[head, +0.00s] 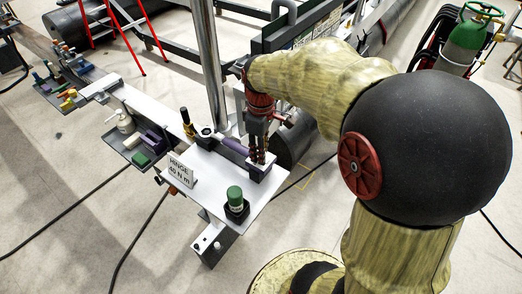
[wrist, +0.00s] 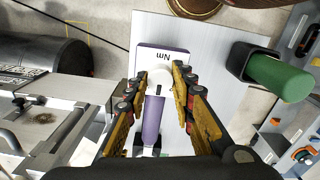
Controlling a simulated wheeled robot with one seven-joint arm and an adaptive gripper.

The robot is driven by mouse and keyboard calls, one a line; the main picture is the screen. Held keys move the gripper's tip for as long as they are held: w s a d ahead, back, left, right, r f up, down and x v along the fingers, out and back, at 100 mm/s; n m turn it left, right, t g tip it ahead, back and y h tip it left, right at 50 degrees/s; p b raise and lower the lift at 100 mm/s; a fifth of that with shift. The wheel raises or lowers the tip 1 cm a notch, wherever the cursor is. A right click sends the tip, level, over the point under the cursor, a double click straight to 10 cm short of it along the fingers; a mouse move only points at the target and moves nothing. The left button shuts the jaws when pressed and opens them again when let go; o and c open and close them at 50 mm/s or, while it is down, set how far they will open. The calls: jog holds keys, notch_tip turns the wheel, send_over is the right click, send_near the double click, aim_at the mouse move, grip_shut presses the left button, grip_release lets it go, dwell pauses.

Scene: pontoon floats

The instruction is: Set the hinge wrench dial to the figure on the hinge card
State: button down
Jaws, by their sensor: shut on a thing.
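The hinge card (head: 181,170) stands on the white table board and reads "HINGE 40 N m". The hinge wrench has a purple handle (head: 234,146) and a white-and-purple head block (head: 262,174); "Nm" shows on the block in the wrist view (wrist: 163,57). My gripper (head: 259,158) points down at the block. In the wrist view my gripper (wrist: 159,77) has its fingers on both sides of the white dial (wrist: 160,79), shut on it. The purple handle (wrist: 152,121) runs back between the fingers. The dial's setting cannot be read.
A green-capped item in a dark holder (head: 236,203) stands near the front of the board (head: 206,184). A dark round piece (head: 206,131) and a black-and-gold tool (head: 187,122) stand at the back. A lower tray (head: 118,146) holds a bottle and blocks.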

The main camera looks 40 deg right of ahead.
jog(key=c, duration=1.5)
grip_release()
notch_tip(320, 180, up, 12)
